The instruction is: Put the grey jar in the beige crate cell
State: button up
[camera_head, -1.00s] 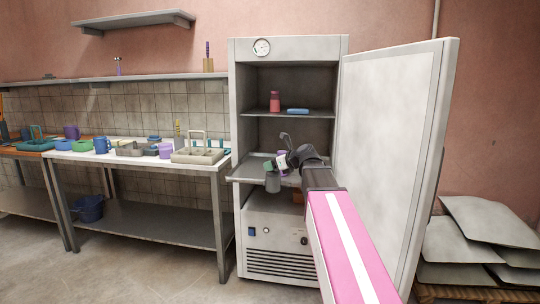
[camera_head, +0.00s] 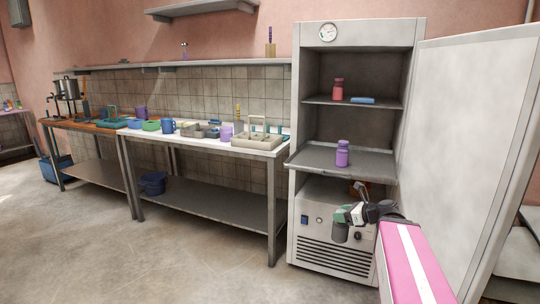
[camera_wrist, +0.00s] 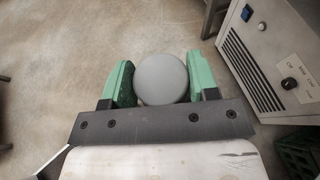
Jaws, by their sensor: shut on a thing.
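The grey jar (camera_wrist: 162,80) is between the green fingers of my gripper (camera_wrist: 160,84) in the wrist view, its round top facing the camera. In the head view my gripper (camera_head: 343,214) is shut on the jar (camera_head: 340,233), which hangs below the fingers in front of the cabinet's lower panel, clear of the shelf. The beige crate (camera_head: 258,142) with a tall handle stands on the right end of the white table, to the left of the cabinet. The inside of its cells is hard to make out from here.
The open cabinet (camera_head: 308,100) has a pulled-out shelf (camera_head: 310,158) with a purple jar (camera_head: 342,153). A red jar (camera_head: 338,89) and a blue item (camera_head: 363,100) are on the upper shelf. Mugs and bowls crowd the table left of the crate. The floor (camera_head: 210,262) in front is clear.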

aim_at(254, 146)
jog(key=i+j, duration=0.15)
jog(key=j, duration=0.2)
jog(key=i+j, duration=0.2)
jog(key=j, duration=0.15)
jog(key=i+j, duration=0.15)
jog(key=j, duration=0.2)
jog(key=i+j, duration=0.15)
jog(key=j, duration=0.2)
jog(key=i+j, duration=0.2)
jog(key=j, duration=0.15)
jog(key=i+j, duration=0.15)
jog(key=j, duration=0.25)
